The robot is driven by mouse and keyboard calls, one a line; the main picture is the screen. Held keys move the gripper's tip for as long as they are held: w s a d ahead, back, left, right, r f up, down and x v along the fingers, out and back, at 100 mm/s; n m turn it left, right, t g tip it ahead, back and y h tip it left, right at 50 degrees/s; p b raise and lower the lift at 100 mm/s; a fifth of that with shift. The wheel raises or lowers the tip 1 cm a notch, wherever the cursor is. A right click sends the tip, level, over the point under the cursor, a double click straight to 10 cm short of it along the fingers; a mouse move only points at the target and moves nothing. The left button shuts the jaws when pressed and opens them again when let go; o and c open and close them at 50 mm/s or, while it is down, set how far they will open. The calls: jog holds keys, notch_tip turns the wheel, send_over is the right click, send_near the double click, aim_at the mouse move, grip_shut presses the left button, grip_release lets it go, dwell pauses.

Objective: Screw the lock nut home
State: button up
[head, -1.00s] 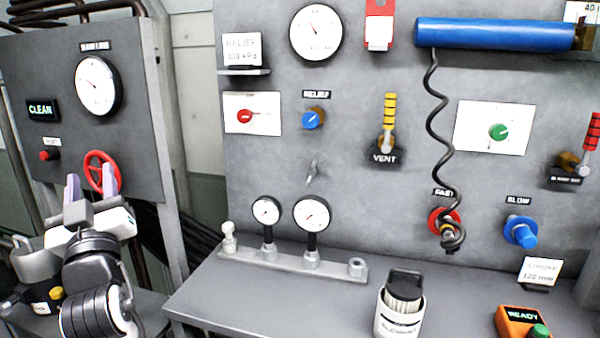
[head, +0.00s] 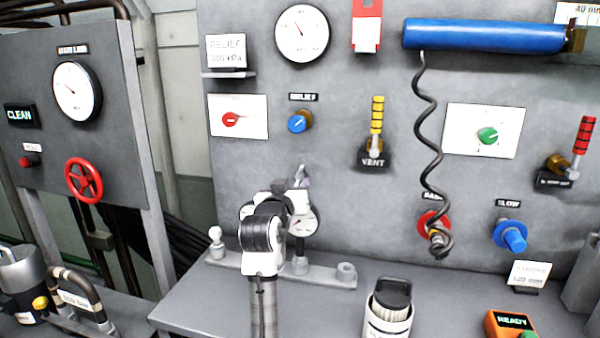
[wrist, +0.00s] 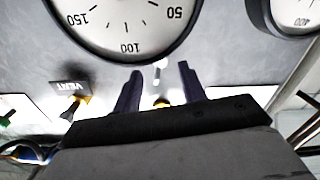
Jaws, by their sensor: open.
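The relief valve has a blue knob (head: 297,124) with a brass collar (head: 307,117) behind it on the grey panel. This collar may be the lock nut, but I cannot tell for sure. A yellowish part (wrist: 162,103) shows between my fingers in the wrist view, partly hidden by the gripper body. A small pale part (wrist: 157,75) also shows between the fingertips there.
A gauge face (wrist: 125,20) is close to my fingers in the wrist view. The yellow-handled vent valve (head: 376,130) is right of the relief knob. The gauge manifold (head: 330,275) lies on the bench (head: 215,310). A coiled hose (head: 425,130) hangs farther right.

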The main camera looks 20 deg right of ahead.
aim_at(297, 179)
jog(key=p+x, duration=0.1)
jog(key=x, duration=0.5)
